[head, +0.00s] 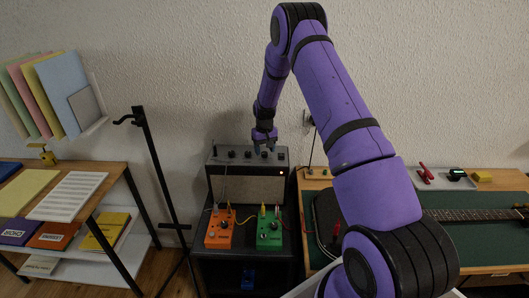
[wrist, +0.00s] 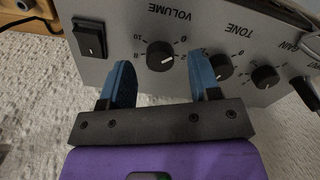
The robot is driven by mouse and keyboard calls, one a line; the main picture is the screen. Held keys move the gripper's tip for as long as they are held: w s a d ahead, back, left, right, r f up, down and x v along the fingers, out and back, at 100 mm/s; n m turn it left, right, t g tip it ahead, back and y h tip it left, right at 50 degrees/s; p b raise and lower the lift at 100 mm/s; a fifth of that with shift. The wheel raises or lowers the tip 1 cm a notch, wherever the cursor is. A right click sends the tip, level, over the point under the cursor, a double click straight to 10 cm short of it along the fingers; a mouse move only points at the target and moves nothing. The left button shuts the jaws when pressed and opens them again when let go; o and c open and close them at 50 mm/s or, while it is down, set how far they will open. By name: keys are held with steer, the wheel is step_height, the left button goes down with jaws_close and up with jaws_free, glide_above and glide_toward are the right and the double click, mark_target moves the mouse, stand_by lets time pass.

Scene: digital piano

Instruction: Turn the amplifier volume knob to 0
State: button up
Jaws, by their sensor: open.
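The amplifier (head: 246,187) stands on a dark stand, with a row of knobs along its top panel. In the wrist view its panel (wrist: 215,28) appears upside down. The black volume knob (wrist: 160,55) lies between the lines of my two blue fingers, with a gap on each side. Its white mark points to the right and slightly down in that view; printed numbers around it include 10, 8, 0 and 2. My gripper (wrist: 163,82) is open and empty, facing the panel. In the head view my gripper (head: 264,147) is at the panel's right part and partly covers the knobs there.
The tone knob (wrist: 220,66) is close beside my right finger in the wrist view. A black rocker switch (wrist: 90,38) is left of the volume knob. An orange pedal (head: 220,229) and a green pedal (head: 270,229) with cables stand before the amplifier. A black stand (head: 160,175) rises left.

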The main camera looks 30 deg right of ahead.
mark_target(265, 153)
step_height(265, 153, up, 9)
steer(key=shift+r, duration=0.15)
stand_by(0.7)
